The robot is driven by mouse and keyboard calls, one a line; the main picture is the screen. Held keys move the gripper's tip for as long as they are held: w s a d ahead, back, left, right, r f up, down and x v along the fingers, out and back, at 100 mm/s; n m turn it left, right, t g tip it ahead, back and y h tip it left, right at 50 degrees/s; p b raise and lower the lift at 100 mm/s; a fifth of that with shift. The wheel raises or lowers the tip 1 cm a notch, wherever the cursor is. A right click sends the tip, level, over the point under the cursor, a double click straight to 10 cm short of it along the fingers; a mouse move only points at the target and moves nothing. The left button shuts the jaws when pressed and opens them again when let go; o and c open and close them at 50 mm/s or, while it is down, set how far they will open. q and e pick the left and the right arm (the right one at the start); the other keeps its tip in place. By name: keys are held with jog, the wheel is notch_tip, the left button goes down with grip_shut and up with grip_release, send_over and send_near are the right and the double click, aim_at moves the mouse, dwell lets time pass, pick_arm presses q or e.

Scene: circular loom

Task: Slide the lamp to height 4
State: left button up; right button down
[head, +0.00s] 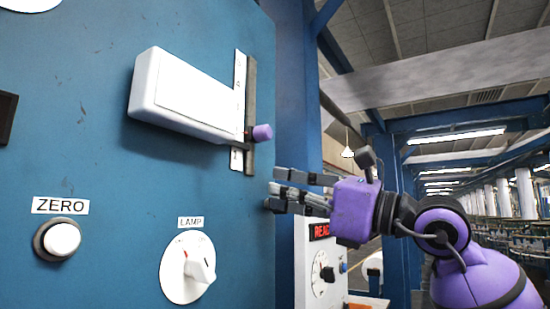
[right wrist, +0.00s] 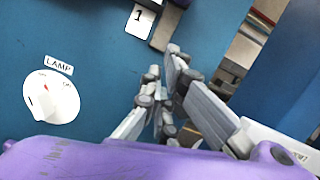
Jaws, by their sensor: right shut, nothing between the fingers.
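The lamp, a white box (head: 185,98), is mounted on the blue panel, with its right end at a white number strip (head: 239,72). A purple knob (head: 262,132) sticks out at the dark vertical rail (head: 251,85) beside the strip, near its lower end. The strip's bottom, marked 1, shows in the right wrist view (right wrist: 140,21); the other numbers are too small to read. My right gripper (head: 270,189) is shut and empty, below and slightly right of the knob, apart from it. My left gripper is out of view.
A LAMP dial (head: 187,268) and a ZERO button (head: 65,240) are on the panel below the lamp. The panel's right edge is close to my right gripper. A white unit (head: 318,265) with a red display stands behind my gripper.

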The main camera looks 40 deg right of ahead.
aim_at(261, 134)
jog(key=shift+w+a+r, duration=0.3)
jog(key=shift+w+r, duration=0.1)
jog(key=shift+w, duration=0.3)
jog(key=r, duration=0.1)
jog(key=r+p, duration=0.1)
jog(key=shift+s+a+r+p, duration=0.2)
jog(key=shift+r+p, duration=0.1)
jog(key=shift+r, duration=0.05)
jog(key=shift+s+a+r, duration=0.1)
jog(key=shift+a+r, duration=0.1)
jog(key=shift+r, duration=0.25)
jog(key=shift+w+f, duration=0.1)
jog(key=shift+w, duration=0.1)
